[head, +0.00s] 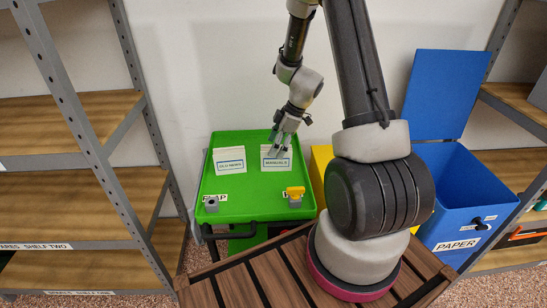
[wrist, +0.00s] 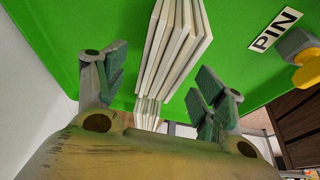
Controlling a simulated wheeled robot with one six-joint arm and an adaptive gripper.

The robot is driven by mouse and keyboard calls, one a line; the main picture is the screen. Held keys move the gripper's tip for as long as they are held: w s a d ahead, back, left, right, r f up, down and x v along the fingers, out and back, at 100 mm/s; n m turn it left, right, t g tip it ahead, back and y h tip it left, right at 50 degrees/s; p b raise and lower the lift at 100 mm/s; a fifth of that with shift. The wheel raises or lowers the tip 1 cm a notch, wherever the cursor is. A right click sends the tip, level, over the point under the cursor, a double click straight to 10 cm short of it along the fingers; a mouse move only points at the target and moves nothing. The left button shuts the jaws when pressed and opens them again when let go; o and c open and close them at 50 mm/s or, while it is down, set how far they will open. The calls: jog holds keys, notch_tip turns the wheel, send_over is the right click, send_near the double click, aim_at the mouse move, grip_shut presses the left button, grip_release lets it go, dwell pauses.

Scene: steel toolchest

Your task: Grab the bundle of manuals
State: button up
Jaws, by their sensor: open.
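The bundle of manuals (head: 276,163) is a set of pale upright sheets with a blue-bordered "MANUALS" label, standing at the right of the green tray. In the wrist view, the bundle (wrist: 178,42) appears as several white boards seen edge-on. My gripper (head: 282,141) is at the top of the bundle in the head view and partly covers it. In the wrist view my gripper (wrist: 160,70) is open, with one finger on each side of the boards' line. Clear gaps show on both sides, and I see no contact. How deep the fingers reach is unclear.
An "OLD NEWS" bundle (head: 230,160) stands left on the green tray (head: 245,205). A blue "PAPER" bin (head: 460,200) is right; a shelf (head: 70,180) is left.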

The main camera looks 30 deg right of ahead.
aim_at(268, 164)
jog(key=shift+x, duration=2.55)
jog(key=shift+s+d+f, duration=0.15)
jog(key=shift+f, duration=0.15)
jog(key=c, duration=1.3)
